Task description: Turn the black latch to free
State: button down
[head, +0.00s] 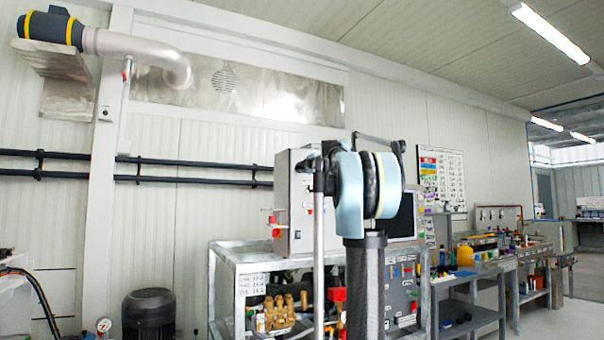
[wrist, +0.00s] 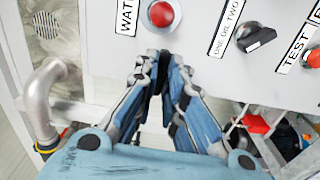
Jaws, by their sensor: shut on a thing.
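My gripper (wrist: 158,72) is at the front of a light grey control panel in the wrist view. Its blue-grey fingers are close together, with a narrow dark piece (wrist: 155,84) between them. This seems to be the black latch, but the fingers hide most of it, so its angle cannot be told. In the head view my arm covers most of the gripper in front of the grey cabinet, and the latch cannot be made out there.
A red button (wrist: 160,13) sits just above the fingertips. A black rotary knob (wrist: 255,38) is to the right. A metal pipe (wrist: 40,95) bends at the left. The cabinet (head: 296,200) stands on a grey metal bench (head: 225,262) with brass fittings (head: 283,313).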

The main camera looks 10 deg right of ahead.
jog(key=shift+f, duration=0.1)
jog(key=m, duration=1.7)
jog(key=shift+m, duration=0.4)
jog(key=c, duration=1.7)
grip_release()
